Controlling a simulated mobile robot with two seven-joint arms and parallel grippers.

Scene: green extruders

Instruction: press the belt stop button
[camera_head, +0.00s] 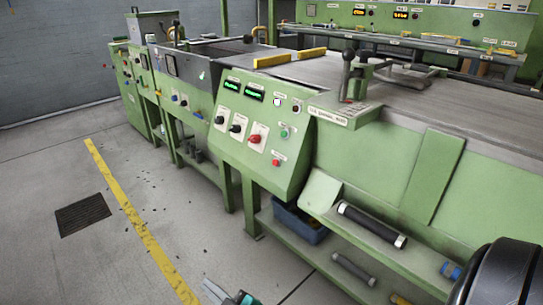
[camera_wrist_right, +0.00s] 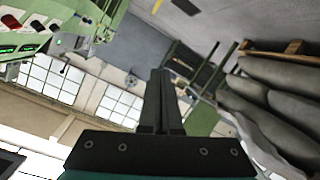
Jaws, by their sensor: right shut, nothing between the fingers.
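The green control panel (camera_head: 262,175) slopes on the front of the machine. It carries a large red button (camera_head: 255,139), a green button (camera_head: 284,133) and a smaller red button (camera_head: 276,162) at the lower right; their labels are too small to read. The panel also shows tilted in the right wrist view (camera_wrist_right: 25,45), at the upper left. My right gripper (camera_head: 210,287) is at the bottom edge of the head view, low in front of the panel and well apart from it. In the wrist view its fingers (camera_wrist_right: 161,75) are together and empty. My left gripper is out of view.
Black knobs (camera_head: 237,126) and two lit displays (camera_head: 243,90) share the panel. A lever (camera_head: 347,75) stands on the machine top to the right. A blue bin (camera_head: 300,224) and dark rollers (camera_head: 372,225) sit below. The floor by the yellow line (camera_head: 130,210) is clear.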

